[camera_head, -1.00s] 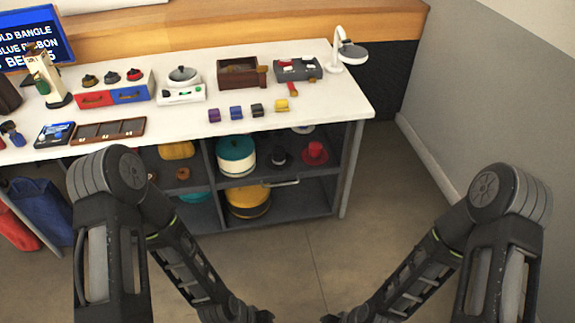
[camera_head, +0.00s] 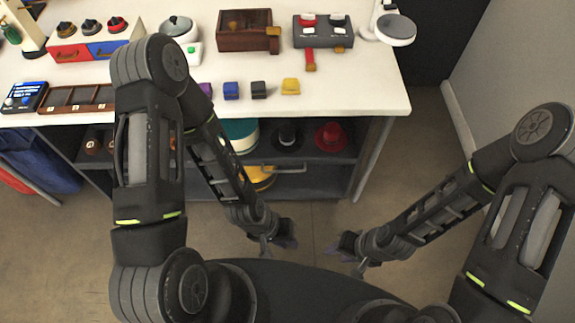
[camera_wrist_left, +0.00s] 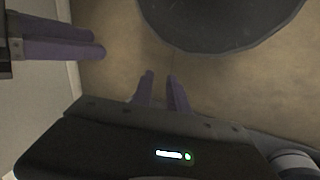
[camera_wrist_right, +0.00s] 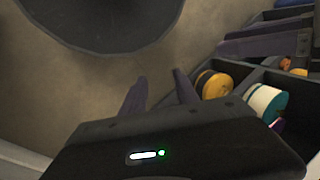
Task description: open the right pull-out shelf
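The right pull-out shelf (camera_head: 312,160) is under the white table, at the right of the dark cabinet. Its front lies level with the cabinet, and a pale bar handle (camera_head: 285,171) runs along it. A black hat (camera_head: 287,137) and a red hat (camera_head: 331,136) stand above the handle. My left gripper (camera_head: 284,238) is in front of and below the handle, apart from it, with a narrow gap between its empty fingers. My right gripper (camera_head: 346,245) is to its right, open and empty over the floor. My left arm hides part of the cabinet.
The white table (camera_head: 350,95) carries coloured blocks, a wooden box (camera_head: 245,38), and a lamp-like stand (camera_head: 395,28). Floor is clear at right, beside the grey wall (camera_head: 510,70).

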